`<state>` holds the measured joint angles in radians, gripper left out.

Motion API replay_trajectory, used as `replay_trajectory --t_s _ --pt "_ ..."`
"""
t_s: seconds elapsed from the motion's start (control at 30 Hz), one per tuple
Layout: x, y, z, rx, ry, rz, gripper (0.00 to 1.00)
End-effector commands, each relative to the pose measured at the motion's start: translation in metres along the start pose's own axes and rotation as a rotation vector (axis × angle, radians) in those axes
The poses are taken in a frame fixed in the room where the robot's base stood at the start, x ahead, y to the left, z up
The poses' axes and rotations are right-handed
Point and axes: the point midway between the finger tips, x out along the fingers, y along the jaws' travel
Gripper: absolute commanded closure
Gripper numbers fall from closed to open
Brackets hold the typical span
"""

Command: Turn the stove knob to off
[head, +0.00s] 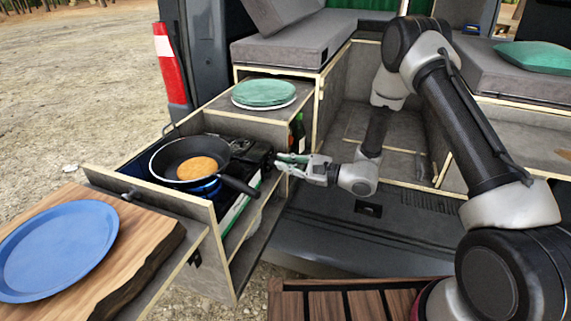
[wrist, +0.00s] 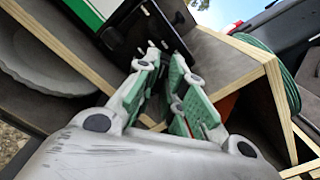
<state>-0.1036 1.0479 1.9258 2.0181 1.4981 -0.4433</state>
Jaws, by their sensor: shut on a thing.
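The camping stove stands in the pulled-out drawer, with a green-and-white side (head: 236,217) and a black control end (head: 258,154). In the wrist view the black end panel (wrist: 140,27) is right ahead of my fingertips. My gripper (head: 279,164) reaches from the right to this end of the stove. In the wrist view its green-padded fingers (wrist: 166,58) are close together at the panel, shut on the stove knob. The knob itself is mostly hidden between the fingertips, so its angle cannot be told.
A black frying pan (head: 167,158) with a pancake (head: 197,168) sits on the stove, handle pointing toward my gripper's side. A blue plate (head: 55,248) lies on a wooden board (head: 150,232). Green plates (head: 264,92) sit on the cabinet above. A dark bottle (head: 298,133) stands behind my gripper.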

Motion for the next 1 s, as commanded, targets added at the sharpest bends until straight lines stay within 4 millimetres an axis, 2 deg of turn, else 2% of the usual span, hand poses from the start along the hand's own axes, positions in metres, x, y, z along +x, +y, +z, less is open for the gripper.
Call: replay_trajectory --t_s 0.5,0.7,1.0 --pt "-0.0008 -0.0010 -0.0010 0.437 0.002 0.001 1.00" --pt "-0.0008 -0.0014 -0.0012 0.540 0.002 0.001 1.00" --pt "-0.0008 -0.0015 -0.0015 0.607 0.003 0.001 1.00"
